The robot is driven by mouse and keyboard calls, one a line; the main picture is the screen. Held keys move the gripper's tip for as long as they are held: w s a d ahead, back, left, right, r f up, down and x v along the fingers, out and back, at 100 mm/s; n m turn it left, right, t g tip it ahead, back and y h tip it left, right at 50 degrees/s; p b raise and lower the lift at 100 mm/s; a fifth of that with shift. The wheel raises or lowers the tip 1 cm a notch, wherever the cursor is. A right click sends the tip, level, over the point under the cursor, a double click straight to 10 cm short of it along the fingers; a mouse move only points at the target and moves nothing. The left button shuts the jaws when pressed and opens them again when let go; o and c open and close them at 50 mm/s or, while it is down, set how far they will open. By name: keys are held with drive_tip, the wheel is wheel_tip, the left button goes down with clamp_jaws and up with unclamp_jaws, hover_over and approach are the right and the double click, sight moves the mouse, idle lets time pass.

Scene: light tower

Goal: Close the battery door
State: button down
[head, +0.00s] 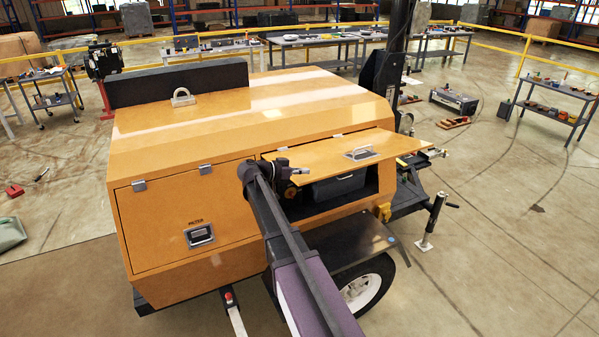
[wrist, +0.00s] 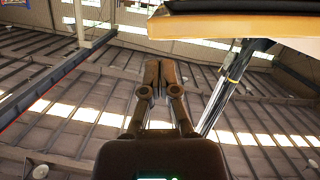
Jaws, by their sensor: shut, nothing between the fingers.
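The battery door (head: 350,156) is an orange panel hinged along its top edge, with a metal latch handle (head: 361,154). It stands swung up and out, and the battery compartment (head: 340,188) below it is open, with a dark grey box inside. My gripper (head: 322,173) is at the left side of the opening, near the door's left edge. In the wrist view my gripper (wrist: 161,66) is shut and empty, pointing up at the roof. The door's edge (wrist: 235,22) seems to be the orange panel at that view's upper right. I cannot tell whether the gripper touches the door.
A closed orange door (head: 190,215) with its own latch is left of the opening. A dark fender (head: 350,250) and wheel (head: 367,288) sit below. A jack post (head: 431,222) stands at right. The floor at lower right is clear.

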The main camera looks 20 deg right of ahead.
drive_tip(key=shift+s+f+b, duration=0.2)
drive_tip(key=shift+f+b, duration=0.5)
drive_tip(key=shift+f, duration=0.25)
drive_tip(key=shift+d+f, duration=0.1)
